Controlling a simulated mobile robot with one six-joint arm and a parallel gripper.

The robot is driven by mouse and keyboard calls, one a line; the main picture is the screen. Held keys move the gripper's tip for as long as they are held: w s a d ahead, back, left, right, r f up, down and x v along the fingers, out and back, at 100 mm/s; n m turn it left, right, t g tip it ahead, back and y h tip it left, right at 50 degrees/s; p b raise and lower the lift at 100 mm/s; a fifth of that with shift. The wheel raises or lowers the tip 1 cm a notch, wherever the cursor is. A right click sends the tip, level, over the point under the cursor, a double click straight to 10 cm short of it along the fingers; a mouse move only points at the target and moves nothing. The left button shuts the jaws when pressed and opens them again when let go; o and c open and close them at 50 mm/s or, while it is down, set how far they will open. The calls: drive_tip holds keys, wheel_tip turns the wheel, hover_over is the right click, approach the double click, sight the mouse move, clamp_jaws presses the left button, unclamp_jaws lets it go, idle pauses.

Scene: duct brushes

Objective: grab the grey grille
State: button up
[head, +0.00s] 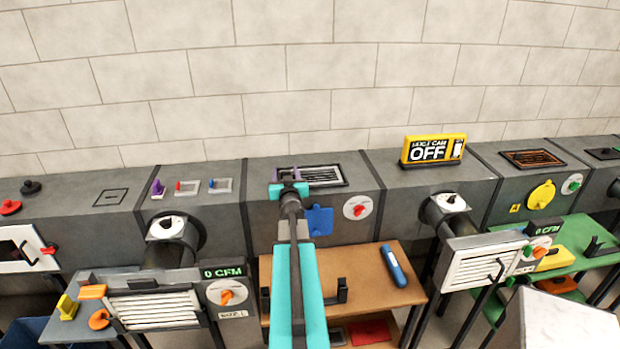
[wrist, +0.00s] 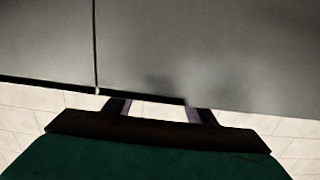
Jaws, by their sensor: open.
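The grey grille (head: 325,175), with pale slats in a dark frame, lies on top of the middle grey duct. In the head view my gripper (head: 288,174) is at the left end of the grille and overlaps part of it. Whether it touches the grille I cannot tell. My gripper also shows in the wrist view (wrist: 158,111), with its two fingers apart and nothing between them. The grille cannot be made out there; plain grey duct surface (wrist: 200,50) fills the upper part.
A rust-brown grille (head: 532,158) lies on the duct to the right. A yellow OFF sign (head: 433,150) stands between them. A blue piece (head: 320,220) and a white dial (head: 357,207) are on the duct's front. Small purple, red and blue items sit at left.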

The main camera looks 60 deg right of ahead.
drive_tip(key=shift+s+d, duration=0.1)
drive_tip(key=shift+c, duration=0.3)
drive_tip(key=c, duration=1.1)
drive_tip(key=shift+r, duration=0.15)
drive_tip(key=shift+c, duration=0.2)
